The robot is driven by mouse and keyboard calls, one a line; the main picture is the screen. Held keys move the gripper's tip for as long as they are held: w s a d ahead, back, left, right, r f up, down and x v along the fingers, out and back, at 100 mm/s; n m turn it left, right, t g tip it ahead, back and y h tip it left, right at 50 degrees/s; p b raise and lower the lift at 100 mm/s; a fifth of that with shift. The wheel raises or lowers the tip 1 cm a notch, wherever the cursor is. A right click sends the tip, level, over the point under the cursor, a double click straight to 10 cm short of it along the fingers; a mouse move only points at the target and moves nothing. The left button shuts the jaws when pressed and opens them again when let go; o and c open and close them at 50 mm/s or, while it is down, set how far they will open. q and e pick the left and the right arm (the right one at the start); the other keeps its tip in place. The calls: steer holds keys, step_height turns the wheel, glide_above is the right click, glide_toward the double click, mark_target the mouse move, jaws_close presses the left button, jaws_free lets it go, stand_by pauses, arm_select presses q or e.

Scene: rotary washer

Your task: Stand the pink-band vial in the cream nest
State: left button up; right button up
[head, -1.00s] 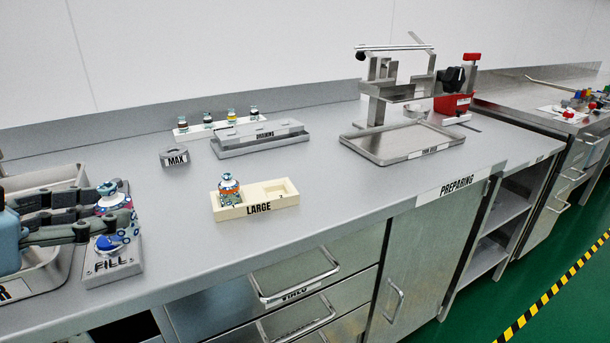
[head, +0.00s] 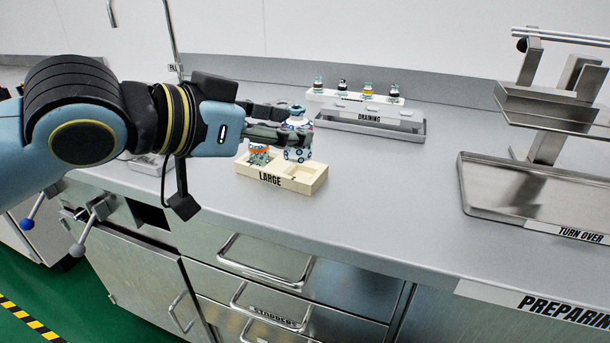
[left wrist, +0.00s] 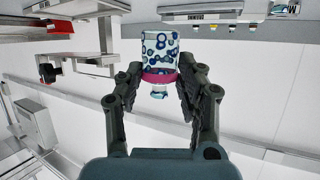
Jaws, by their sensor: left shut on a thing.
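The pink-band vial (head: 297,146) has a white body with blue ring patterns. Its pink band shows in the left wrist view (left wrist: 158,77). My left gripper (head: 296,134) is shut on it and holds it about upright. The cream nest (head: 312,187), labelled LARGE, lies on the counter below. The vial is at the right-hand pocket of the nest; I cannot tell whether its base touches it. The left pocket holds another patterned vial with an orange band (head: 259,154), partly hidden by my gripper. My right gripper is out of view.
Behind the nest is a grey DRAINING tray (head: 370,127), with several small vials on a white rack (head: 355,98). A metal TURN OVER stand (head: 540,200) is at the right. The counter between nest and stand is clear.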

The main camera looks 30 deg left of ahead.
arm_select(q)
steer(key=shift+w+a+f+b, duration=0.2)
steer(key=shift+w+f+b, duration=0.15)
steer(key=shift+f+b, duration=0.15)
steer(key=shift+w+a+f+b, duration=0.15)
steer(key=shift+w+f+b, duration=0.15)
steer(key=shift+f+b, duration=0.2)
steer(key=w+a+f, duration=0.1)
steer(key=w, duration=0.1)
steer(key=w+a+f+b, duration=0.1)
steer(key=w+a+f, duration=0.1)
steer(key=w, duration=0.1)
steer(key=w+a+f+b, duration=0.1)
steer(key=w, duration=0.1)
steer(key=shift+w+a+f, duration=0.25)
steer(key=shift+a, duration=0.1)
steer(key=shift+w+a+f, duration=0.1)
steer(key=shift+w, duration=0.1)
steer(key=shift+f+b, duration=0.2)
steer(key=shift+b, duration=0.1)
steer(key=shift+f+b, duration=0.6)
steer(key=shift+f, duration=1.2)
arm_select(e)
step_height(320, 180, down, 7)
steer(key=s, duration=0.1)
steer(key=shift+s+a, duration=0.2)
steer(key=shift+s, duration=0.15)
arm_select(q)
steer(key=shift+f, duration=0.1)
